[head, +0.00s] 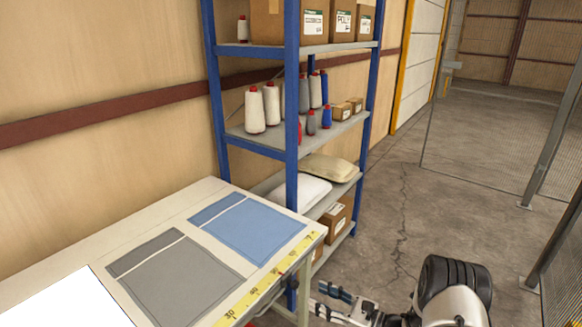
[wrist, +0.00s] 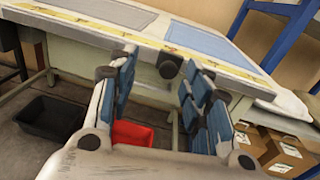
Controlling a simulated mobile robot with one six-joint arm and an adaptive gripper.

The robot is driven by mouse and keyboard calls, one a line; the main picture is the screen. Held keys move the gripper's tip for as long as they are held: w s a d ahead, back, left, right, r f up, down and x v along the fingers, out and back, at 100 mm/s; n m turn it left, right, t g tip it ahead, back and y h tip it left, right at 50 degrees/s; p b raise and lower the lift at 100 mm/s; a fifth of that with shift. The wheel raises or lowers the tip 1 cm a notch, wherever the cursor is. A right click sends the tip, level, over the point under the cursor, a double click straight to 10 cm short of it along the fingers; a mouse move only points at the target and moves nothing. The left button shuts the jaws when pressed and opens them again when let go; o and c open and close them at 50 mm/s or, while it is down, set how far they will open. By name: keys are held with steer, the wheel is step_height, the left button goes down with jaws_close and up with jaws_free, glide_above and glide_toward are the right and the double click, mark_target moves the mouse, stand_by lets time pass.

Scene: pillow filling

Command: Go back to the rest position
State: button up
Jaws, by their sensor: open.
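My gripper (head: 340,303) is low at the right of the worktable in the head view, beside its front right corner. In the wrist view my gripper (wrist: 158,92) shows two blue-padded fingers spread wide apart with nothing between them. The worktable (head: 95,235) carries a blue fabric panel (head: 255,232) and a grey fabric panel (head: 180,285), each with a narrow strip beside it. In the wrist view the table's front edge (wrist: 95,32) lies just beyond the fingertips.
A blue-framed shelf (head: 292,110) with thread cones, pillows and boxes stands behind the table. In the wrist view, a black bin (wrist: 50,118) and a red bin (wrist: 132,133) are under the table. The concrete floor (head: 430,190) at right is clear up to a mesh fence (head: 500,140).

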steer(key=s+a+r+n+g+h, duration=0.2)
steer(key=s+a+r+n+g, duration=0.25)
steer(key=s+r+n, duration=0.5)
steer(key=s+a+r+n+g+h, duration=0.2)
steer(key=s+a+r+n+g, duration=0.3)
steer(key=r, duration=0.7)
steer(key=s+d+r+n+t+h, duration=0.1)
steer(key=s+d+r+n+h, duration=0.1)
steer(key=s, duration=0.4)
steer(key=s+d+r+n+t+h, duration=0.2)
steer(key=s+d+n+h, duration=0.2)
steer(key=s+d+h, duration=0.1)
steer(key=s+d+r+n+t+h, duration=0.1)
steer(key=s+d+r+n+h, duration=0.2)
steer(key=s, duration=0.6)
steer(key=d, duration=0.2)
steer(key=shift+d+h, duration=0.3)
steer(key=shift+h, duration=0.1)
steer(key=shift+a+t, duration=0.1)
steer(key=shift+t, duration=0.15)
